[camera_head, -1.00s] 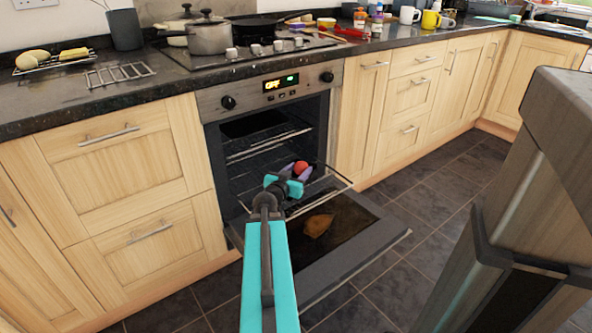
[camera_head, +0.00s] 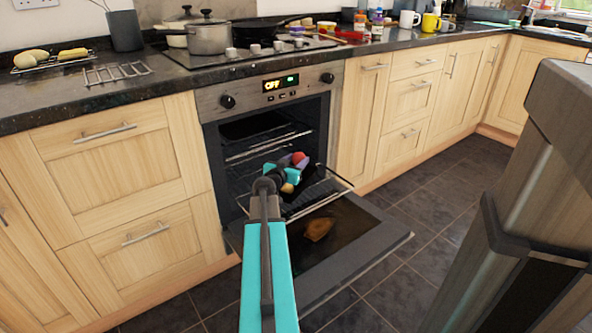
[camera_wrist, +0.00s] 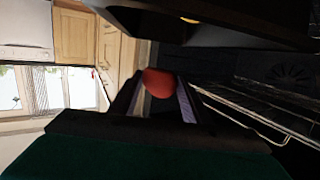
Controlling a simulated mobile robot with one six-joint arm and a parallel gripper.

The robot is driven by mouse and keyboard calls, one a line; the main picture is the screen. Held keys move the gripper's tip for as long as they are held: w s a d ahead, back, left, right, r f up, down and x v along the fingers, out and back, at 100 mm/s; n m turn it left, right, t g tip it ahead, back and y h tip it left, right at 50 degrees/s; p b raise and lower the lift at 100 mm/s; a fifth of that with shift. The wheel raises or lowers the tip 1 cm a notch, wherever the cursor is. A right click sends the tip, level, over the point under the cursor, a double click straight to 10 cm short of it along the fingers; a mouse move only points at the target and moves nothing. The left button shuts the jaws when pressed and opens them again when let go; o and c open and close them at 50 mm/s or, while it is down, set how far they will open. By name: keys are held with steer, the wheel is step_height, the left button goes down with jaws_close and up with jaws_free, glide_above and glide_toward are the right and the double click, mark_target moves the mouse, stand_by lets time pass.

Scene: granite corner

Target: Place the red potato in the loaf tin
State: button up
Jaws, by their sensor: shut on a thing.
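The red potato (camera_head: 298,158) is held at the tip of my gripper (camera_head: 292,162), in front of the open oven. The wrist view shows the red potato (camera_wrist: 158,82) between the two greyish-purple fingers of my gripper (camera_wrist: 163,98), which are shut on it. A dark shape (camera_head: 316,187) lies beyond and right of my wrist at the pulled-out rack. I cannot tell whether it is the loaf tin. A small yellowish thing (camera_head: 287,187) shows beside my wrist, partly hidden by it.
The oven door (camera_head: 375,238) is folded down, with a brown patch on its inside. Wire oven racks (camera_wrist: 245,112) are close on the right in the wrist view. The hob holds a grey pot (camera_head: 208,38). Two light rounded things and a yellow one sit on a wire rack (camera_head: 55,62), at left.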

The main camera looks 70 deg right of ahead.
steer(key=shift+w+d+f, duration=0.1)
steer(key=shift+w+d, duration=0.05)
steer(key=shift+d, duration=0.25)
step_height(320, 180, down, 3)
steer(key=b, duration=0.3)
steer(key=shift+f+b, duration=0.2)
steer(key=shift+b, duration=0.15)
steer(key=shift+f+p, duration=0.45)
steer(key=shift+f, duration=0.1)
steer(key=o, duration=1.1)
steer(key=shift+c, duration=0.2)
steer(key=shift+r, duration=0.15)
